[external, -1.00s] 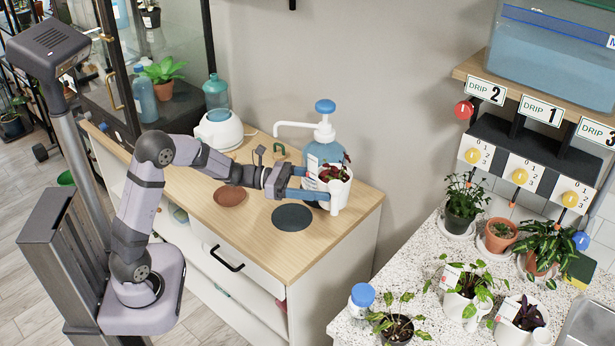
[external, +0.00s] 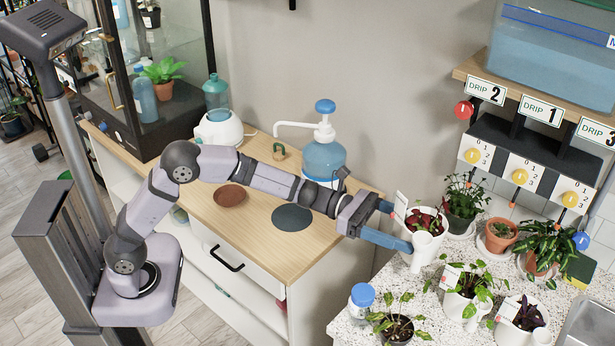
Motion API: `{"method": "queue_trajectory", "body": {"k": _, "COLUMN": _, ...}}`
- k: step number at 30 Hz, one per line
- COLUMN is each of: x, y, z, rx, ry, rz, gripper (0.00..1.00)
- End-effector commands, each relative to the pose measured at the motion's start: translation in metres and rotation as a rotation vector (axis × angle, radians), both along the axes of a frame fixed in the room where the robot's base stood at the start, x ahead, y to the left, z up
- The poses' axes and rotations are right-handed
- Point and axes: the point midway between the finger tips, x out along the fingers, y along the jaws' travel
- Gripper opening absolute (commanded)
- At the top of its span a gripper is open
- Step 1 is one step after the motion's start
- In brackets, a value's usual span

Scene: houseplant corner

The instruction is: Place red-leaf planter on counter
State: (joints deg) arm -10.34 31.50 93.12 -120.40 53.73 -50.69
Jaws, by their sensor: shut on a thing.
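The red-leaf planter (external: 422,246) is a white pot with dark red leaves and a white tag, with a spout-like part on its front. My gripper (external: 400,228) is shut on it, with one blue finger on each side of the pot. The planter looks upright and is over the left back part of the speckled counter (external: 385,318). I cannot tell whether its bottom touches the counter.
Right of the planter stand a leafy dark pot (external: 461,222) and a terracotta pot (external: 499,237). In front are a white planter (external: 465,303), a dark pot (external: 397,328) and a blue-lidded jar (external: 361,300). The wooden cabinet top holds a pump bottle (external: 324,160) and a dark disc (external: 291,217).

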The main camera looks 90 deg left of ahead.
Motion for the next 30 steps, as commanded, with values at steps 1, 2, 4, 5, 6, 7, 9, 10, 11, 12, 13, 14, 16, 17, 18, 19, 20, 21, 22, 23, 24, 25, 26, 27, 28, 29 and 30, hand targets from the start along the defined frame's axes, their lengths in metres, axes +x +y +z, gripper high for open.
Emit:
{"method": "queue_trajectory", "body": {"k": 1, "x": 0.0, "y": -0.001, "z": 0.003, "rx": -0.002, "ry": -0.005, "rz": -0.002, "gripper": 0.35}}
{"method": "queue_trajectory", "body": {"k": 2, "x": 0.001, "y": -0.001, "z": 0.003, "rx": -0.002, "ry": -0.005, "rz": -0.002, "gripper": 0.35}}
{"method": "queue_trajectory", "body": {"k": 4, "x": 0.001, "y": -0.001, "z": 0.0, "rx": -0.001, "ry": -0.004, "rz": -0.002, "gripper": 0.35}}
{"method": "queue_trajectory", "body": {"k": 5, "x": 0.001, "y": -0.001, "z": -0.002, "rx": -0.002, "ry": -0.003, "rz": -0.002, "gripper": 0.35}}
{"method": "queue_trajectory", "body": {"k": 6, "x": 0.001, "y": -0.001, "z": -0.006, "rx": -0.002, "ry": -0.003, "rz": -0.002, "gripper": 0.35}}
{"method": "queue_trajectory", "body": {"k": 7, "x": 0.001, "y": -0.001, "z": -0.01, "rx": -0.002, "ry": -0.001, "rz": -0.003, "gripper": 0.35}}
{"method": "queue_trajectory", "body": {"k": 9, "x": 0.001, "y": -0.001, "z": -0.019, "rx": -0.002, "ry": -0.001, "rz": -0.002, "gripper": 0.35}}
{"method": "queue_trajectory", "body": {"k": 10, "x": 0.001, "y": -0.001, "z": -0.024, "rx": -0.004, "ry": 0.0, "rz": -0.001, "gripper": 0.35}}
{"method": "queue_trajectory", "body": {"k": 11, "x": 0.001, "y": -0.001, "z": -0.029, "rx": -0.002, "ry": 0.0, "rz": -0.001, "gripper": 0.35}}
{"method": "queue_trajectory", "body": {"k": 12, "x": 0.0, "y": -0.001, "z": -0.035, "rx": -0.003, "ry": -0.001, "rz": -0.003, "gripper": 0.35}}
{"method": "queue_trajectory", "body": {"k": 13, "x": 0.0, "y": -0.001, "z": -0.04, "rx": -0.003, "ry": -0.001, "rz": -0.002, "gripper": 0.35}}
{"method": "queue_trajectory", "body": {"k": 14, "x": 0.001, "y": -0.001, "z": -0.044, "rx": -0.003, "ry": -0.001, "rz": -0.001, "gripper": 0.35}}
{"method": "queue_trajectory", "body": {"k": 16, "x": 0.0, "y": -0.001, "z": -0.051, "rx": -0.002, "ry": -0.003, "rz": -0.002, "gripper": 0.35}}
{"method": "queue_trajectory", "body": {"k": 17, "x": 0.0, "y": -0.001, "z": -0.054, "rx": -0.002, "ry": -0.003, "rz": -0.002, "gripper": 0.35}}
{"method": "queue_trajectory", "body": {"k": 18, "x": 0.001, "y": -0.001, "z": -0.057, "rx": -0.002, "ry": -0.003, "rz": -0.002, "gripper": 0.35}}
{"method": "queue_trajectory", "body": {"k": 19, "x": 0.001, "y": -0.001, "z": -0.058, "rx": -0.002, "ry": -0.005, "rz": -0.002, "gripper": 0.35}}
{"method": "queue_trajectory", "body": {"k": 20, "x": 0.001, "y": -0.001, "z": -0.059, "rx": -0.001, "ry": -0.005, "rz": -0.002, "gripper": 0.35}}
{"method": "queue_trajectory", "body": {"k": 21, "x": 0.001, "y": -0.001, "z": -0.059, "rx": -0.001, "ry": -0.007, "rz": -0.001, "gripper": 0.35}}
{"method": "queue_trajectory", "body": {"k": 22, "x": 0.001, "y": -0.001, "z": -0.06, "rx": -0.001, "ry": -0.007, "rz": -0.001, "gripper": 0.35}}
{"method": "queue_trajectory", "body": {"k": 23, "x": 0.001, "y": -0.001, "z": -0.06, "rx": -0.001, "ry": -0.007, "rz": -0.001, "gripper": 0.35}}
{"method": "queue_trajectory", "body": {"k": 24, "x": 0.001, "y": -0.001, "z": -0.06, "rx": -0.001, "ry": -0.007, "rz": -0.001, "gripper": 0.35}}
{"method": "queue_trajectory", "body": {"k": 25, "x": 0.001, "y": -0.001, "z": -0.061, "rx": -0.001, "ry": -0.007, "rz": -0.001, "gripper": 0.35}}
{"method": "queue_trajectory", "body": {"k": 26, "x": 0.001, "y": 0.0, "z": -0.062, "rx": -0.001, "ry": -0.005, "rz": -0.002, "gripper": 0.35}}
{"method": "queue_trajectory", "body": {"k": 27, "x": 0.001, "y": -0.001, "z": -0.064, "rx": -0.002, "ry": -0.005, "rz": -0.001, "gripper": 0.35}}
{"method": "queue_trajectory", "body": {"k": 28, "x": 0.001, "y": 0.0, "z": -0.067, "rx": -0.002, "ry": -0.003, "rz": -0.001, "gripper": 0.35}}
{"method": "queue_trajectory", "body": {"k": 29, "x": 0.0, "y": -0.001, "z": -0.07, "rx": -0.003, "ry": -0.002, "rz": -0.001, "gripper": 0.35}}
{"method": "queue_trajectory", "body": {"k": 30, "x": 0.0, "y": -0.001, "z": -0.074, "rx": -0.003, "ry": -0.002, "rz": -0.002, "gripper": 0.35}}
